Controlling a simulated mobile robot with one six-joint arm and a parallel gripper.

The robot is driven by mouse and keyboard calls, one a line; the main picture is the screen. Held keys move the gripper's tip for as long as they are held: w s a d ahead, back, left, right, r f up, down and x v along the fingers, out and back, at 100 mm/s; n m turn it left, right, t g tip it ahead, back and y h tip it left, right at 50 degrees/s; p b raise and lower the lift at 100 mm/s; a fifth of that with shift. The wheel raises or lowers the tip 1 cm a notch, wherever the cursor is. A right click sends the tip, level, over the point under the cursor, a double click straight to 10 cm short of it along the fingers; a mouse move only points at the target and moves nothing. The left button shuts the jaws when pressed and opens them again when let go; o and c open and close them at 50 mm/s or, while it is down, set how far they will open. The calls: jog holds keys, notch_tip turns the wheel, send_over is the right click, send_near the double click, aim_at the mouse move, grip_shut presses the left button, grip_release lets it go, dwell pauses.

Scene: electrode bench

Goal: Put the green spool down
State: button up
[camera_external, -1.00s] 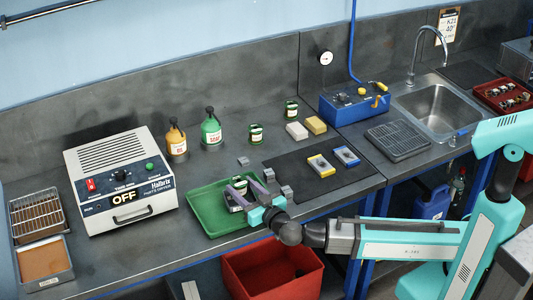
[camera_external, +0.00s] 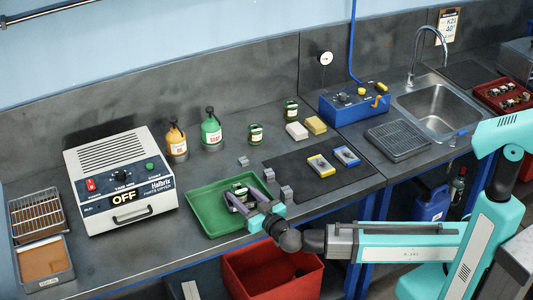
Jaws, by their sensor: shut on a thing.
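My gripper (camera_external: 246,196), with purple fingers, reaches over the green tray (camera_external: 207,213) at the front of the bench. It is shut on a small green spool (camera_external: 239,188) with a pale label, at the tray's right part. Whether the spool touches the tray floor cannot be told. A dark and pale piece shows beside the fingers, partly hidden by them. Two similar green spools stand farther back on the bench, one in the middle (camera_external: 256,134) and one behind it (camera_external: 291,111).
The dryer (camera_external: 121,180) stands left of the tray. Small grey blocks (camera_external: 287,194) and a dark mat (camera_external: 321,167) lie to the right. A red bin (camera_external: 272,270) is below the bench edge. Orange (camera_external: 176,143) and green (camera_external: 211,129) bottles stand behind. The tray's left part is clear.

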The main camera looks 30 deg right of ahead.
jog(key=shift+s+d+f+b, duration=0.15)
jog(key=shift+f+b, duration=0.55)
jog(key=shift+b, duration=0.4)
jog(key=o, duration=1.5)
jog(key=shift+f, duration=0.1)
jog(key=shift+r+p, duration=0.25)
jog(key=shift+p, duration=0.1)
jog(key=shift+r+p, duration=0.55)
jog(key=shift+p, duration=0.55)
jog(key=s, duration=0.2)
jog(key=s+b, duration=0.1)
jog(key=s, duration=0.3)
jog(key=shift+d+b, duration=0.35)
jog(key=shift+d, duration=0.05)
jog(key=s+b, duration=0.2)
jog(key=b, duration=0.1)
jog(key=shift+s+d+b, duration=0.15)
jog(key=shift+s+b, duration=0.2)
jog(key=shift+s, duration=0.05)
jog(key=shift+b, duration=0.55)
